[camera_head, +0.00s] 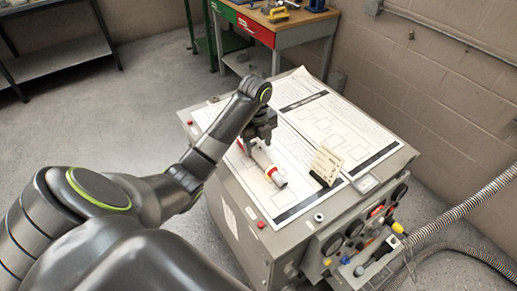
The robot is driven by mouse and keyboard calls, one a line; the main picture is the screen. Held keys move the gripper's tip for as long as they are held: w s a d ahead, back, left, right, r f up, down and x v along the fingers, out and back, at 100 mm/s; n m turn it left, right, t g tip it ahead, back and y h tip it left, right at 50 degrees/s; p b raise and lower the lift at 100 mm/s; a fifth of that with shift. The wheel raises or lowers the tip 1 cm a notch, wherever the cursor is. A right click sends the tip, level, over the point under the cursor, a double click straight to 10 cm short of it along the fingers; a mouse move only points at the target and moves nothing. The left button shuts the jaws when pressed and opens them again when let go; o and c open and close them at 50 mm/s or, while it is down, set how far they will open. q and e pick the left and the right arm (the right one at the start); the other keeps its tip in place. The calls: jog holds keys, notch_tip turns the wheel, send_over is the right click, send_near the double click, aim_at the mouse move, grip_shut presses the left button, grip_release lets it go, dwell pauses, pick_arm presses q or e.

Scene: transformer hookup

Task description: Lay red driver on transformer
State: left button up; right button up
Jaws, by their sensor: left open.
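The transformer (232,180) is a grey cabinet with a sloped top, covered by large printed sheets. My left gripper (255,146) is open, low over the left part of the top. A white cylindrical thing (265,163) with red and yellow bands near its lower end lies on the sheet right under the gripper. A small red part shows just left of the gripper; I cannot tell whether it belongs to the red driver, as the gripper hides much there. I cannot tell whether the fingers touch anything. My right gripper is not in view.
A cream card (326,163) stands in a dark holder on the top's right part. The front panel has dark dials, knobs and a yellow plug (398,228). Grey corrugated hoses (460,210) run at the right. A workbench (285,32) with tools stands behind, against the block wall.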

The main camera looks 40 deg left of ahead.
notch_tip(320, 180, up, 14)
jog(key=p, duration=1.2)
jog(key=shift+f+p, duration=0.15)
jog(key=shift+p, duration=0.15)
